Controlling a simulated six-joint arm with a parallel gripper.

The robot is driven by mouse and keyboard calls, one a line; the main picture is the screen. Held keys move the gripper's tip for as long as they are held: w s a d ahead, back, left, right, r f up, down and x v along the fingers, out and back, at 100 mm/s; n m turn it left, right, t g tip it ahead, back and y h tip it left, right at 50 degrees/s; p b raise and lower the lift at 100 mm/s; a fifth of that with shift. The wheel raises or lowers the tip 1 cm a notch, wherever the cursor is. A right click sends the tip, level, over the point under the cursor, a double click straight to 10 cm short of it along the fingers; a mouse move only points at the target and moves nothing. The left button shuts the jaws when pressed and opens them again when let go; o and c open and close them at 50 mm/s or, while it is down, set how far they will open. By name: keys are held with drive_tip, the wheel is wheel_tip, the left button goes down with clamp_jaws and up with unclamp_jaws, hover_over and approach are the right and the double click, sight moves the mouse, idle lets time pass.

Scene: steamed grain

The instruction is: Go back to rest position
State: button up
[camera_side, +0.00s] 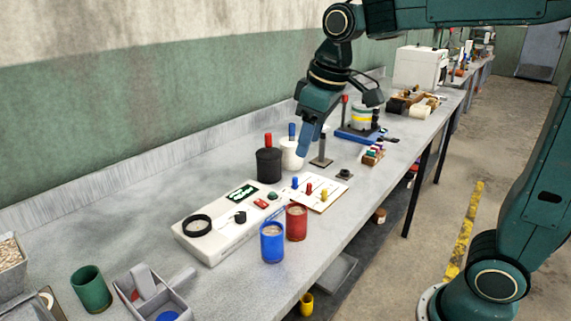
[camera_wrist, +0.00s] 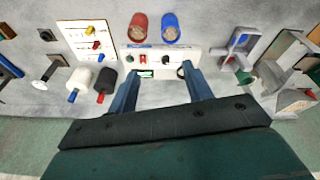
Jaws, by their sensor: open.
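My gripper (camera_side: 338,122) is open and empty, held above the bench near the black and white canisters. In the wrist view its two blue fingers (camera_wrist: 161,82) stand apart with nothing between them but the view of the white device beyond. A blue cup (camera_side: 272,242) and a red cup (camera_side: 296,222) stand side by side on the bench, both with pale grain in them. They also show at the top of the wrist view, the red cup (camera_wrist: 139,27) left of the blue cup (camera_wrist: 171,28).
A white device (camera_side: 222,226) with a black ring lies behind the cups. A black canister (camera_side: 269,166), a white canister (camera_side: 292,153) and a pegboard (camera_side: 318,196) stand nearby. A green cup (camera_side: 91,290) and grey tray (camera_side: 170,295) are at front left. The air around my gripper looks clear.

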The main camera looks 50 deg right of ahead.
drive_tip(key=s+d+f+m+t, duration=0.1)
drive_tip(key=s+f+m+t, duration=0.1)
drive_tip(key=s, duration=1.5)
wheel_tip(320, 180, down, 2)
drive_tip(key=shift+f+m+t, duration=0.1)
drive_tip(key=shift+m+t, duration=0.2)
drive_tip(key=shift+m, duration=0.2)
